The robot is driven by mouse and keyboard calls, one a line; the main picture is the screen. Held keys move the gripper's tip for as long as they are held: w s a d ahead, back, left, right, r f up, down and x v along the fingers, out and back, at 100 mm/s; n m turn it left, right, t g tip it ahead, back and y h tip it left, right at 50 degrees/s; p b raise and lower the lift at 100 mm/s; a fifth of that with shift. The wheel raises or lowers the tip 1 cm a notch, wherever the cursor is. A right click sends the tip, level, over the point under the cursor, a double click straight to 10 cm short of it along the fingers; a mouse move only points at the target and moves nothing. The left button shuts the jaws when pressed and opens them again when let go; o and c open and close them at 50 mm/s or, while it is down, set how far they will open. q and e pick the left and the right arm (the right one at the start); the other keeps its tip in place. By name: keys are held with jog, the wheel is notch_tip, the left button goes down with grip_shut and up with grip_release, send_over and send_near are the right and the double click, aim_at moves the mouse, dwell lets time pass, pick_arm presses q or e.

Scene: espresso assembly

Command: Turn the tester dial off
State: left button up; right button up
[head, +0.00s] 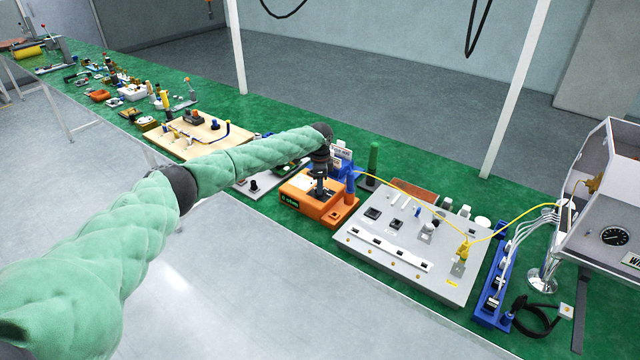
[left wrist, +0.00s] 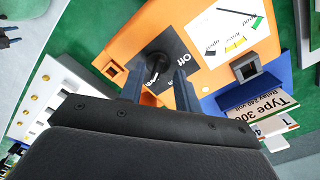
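The tester is an orange box (head: 309,205) on the green bench in the head view, with a small dark display reading 0 ohm. It also fills the middle of the left wrist view (left wrist: 110,45). Its dark dial (left wrist: 156,62) sits on a black panel, with the word Off printed beside it. My left gripper (head: 320,192) is over the tester, pointing down. In the left wrist view its two fingers (left wrist: 160,75) stand apart on either side of the dial, and contact is not clear. My right gripper is not in view.
A blue holder with cards (head: 343,158) stands behind the tester. A dark green cylinder (head: 373,158) is to its right. A grey board with parts (head: 375,262) lies close on the right, a wooden board (head: 187,146) on the left. A yellow cable (head: 415,198) crosses the grey board.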

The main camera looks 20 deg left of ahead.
pick_arm(q)
jog(key=shift+s+f, duration=0.15)
jog(key=shift+f, duration=0.35)
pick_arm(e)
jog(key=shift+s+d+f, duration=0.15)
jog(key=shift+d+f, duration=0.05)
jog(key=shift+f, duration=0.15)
